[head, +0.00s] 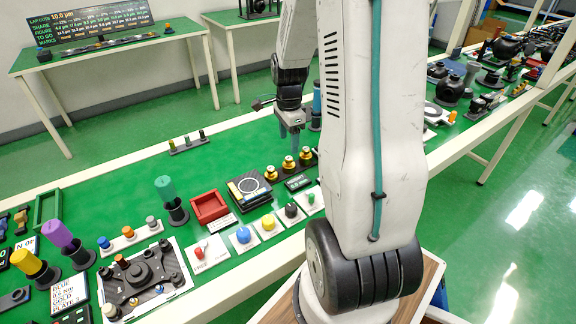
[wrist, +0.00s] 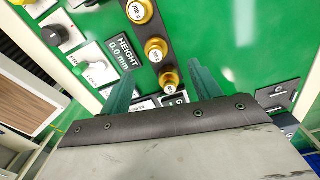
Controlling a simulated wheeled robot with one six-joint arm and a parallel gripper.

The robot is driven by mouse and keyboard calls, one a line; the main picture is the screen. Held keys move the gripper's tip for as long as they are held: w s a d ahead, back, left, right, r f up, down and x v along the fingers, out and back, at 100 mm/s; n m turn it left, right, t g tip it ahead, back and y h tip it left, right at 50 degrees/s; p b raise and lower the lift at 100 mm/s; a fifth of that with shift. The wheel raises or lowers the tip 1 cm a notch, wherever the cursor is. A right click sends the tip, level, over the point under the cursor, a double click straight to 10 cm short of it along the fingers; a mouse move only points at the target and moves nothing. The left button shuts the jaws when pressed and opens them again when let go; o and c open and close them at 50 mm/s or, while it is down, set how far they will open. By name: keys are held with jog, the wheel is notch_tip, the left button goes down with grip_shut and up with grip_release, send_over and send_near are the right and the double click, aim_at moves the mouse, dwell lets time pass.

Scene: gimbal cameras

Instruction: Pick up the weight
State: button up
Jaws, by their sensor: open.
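Several brass weights with white labels stand in a row on a dark strip. The head view shows a left weight (head: 271,173), a middle weight (head: 288,163) and a right weight (head: 305,154). In the wrist view they run from the largest weight (wrist: 138,10) through a middle weight (wrist: 155,49) to the smallest weight (wrist: 169,80). The label digits are too small to read surely. My gripper (head: 289,133), with teal fingers, is open and empty above the bench behind the row. In the wrist view my gripper (wrist: 160,77) has the smallest weight showing between its fingertips.
A height display (wrist: 124,52) lies beside the strip. A black scale (head: 249,187), a red tray (head: 209,206) and several coloured buttons (head: 243,235) are left and in front. A dark holder (head: 316,118) stands close right of my gripper.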

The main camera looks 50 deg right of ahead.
aim_at(289, 158)
jog(key=shift+d+f, duration=0.25)
jog(key=shift+f, duration=0.2)
jog(key=f, duration=0.5)
jog(key=a+f, duration=0.1)
jog(key=f, duration=0.1)
jog(key=shift+s+f, duration=0.25)
jog(key=c, duration=1.3)
